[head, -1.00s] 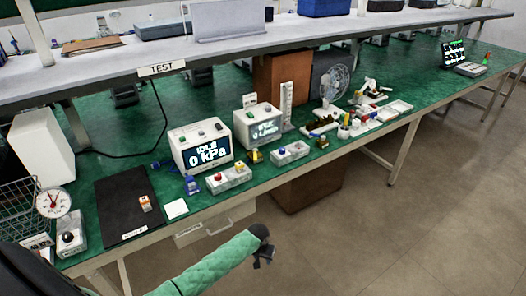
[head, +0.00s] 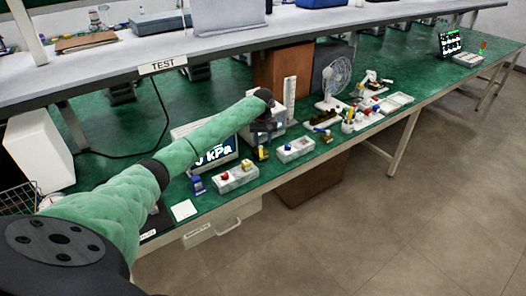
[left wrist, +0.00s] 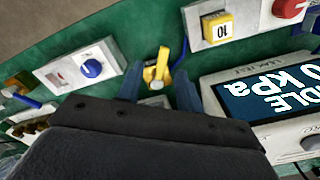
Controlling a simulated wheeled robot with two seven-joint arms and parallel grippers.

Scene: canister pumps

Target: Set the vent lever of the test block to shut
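A small block with a yellow lever (head: 262,153) stands on the green bench between two white knob blocks. I take it for the test block with its vent lever. In the left wrist view the yellow lever (left wrist: 157,68) shows beyond my fingers, with a dark body and a blue tube beside it. My left gripper (head: 263,138) is above and close to this block. In the left wrist view the left gripper (left wrist: 158,88) has its two blue fingers apart with the lever between their lines; contact cannot be told. The lever's exact setting is unclear. My right gripper is not in view.
A white block with a red knob (head: 235,178) and one with a blue knob (head: 295,150) flank the lever. A display unit (head: 217,157) reading kPa stands behind, partly hidden by my arm. A fan (head: 336,80) stands further right. The shelf edge overhangs behind.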

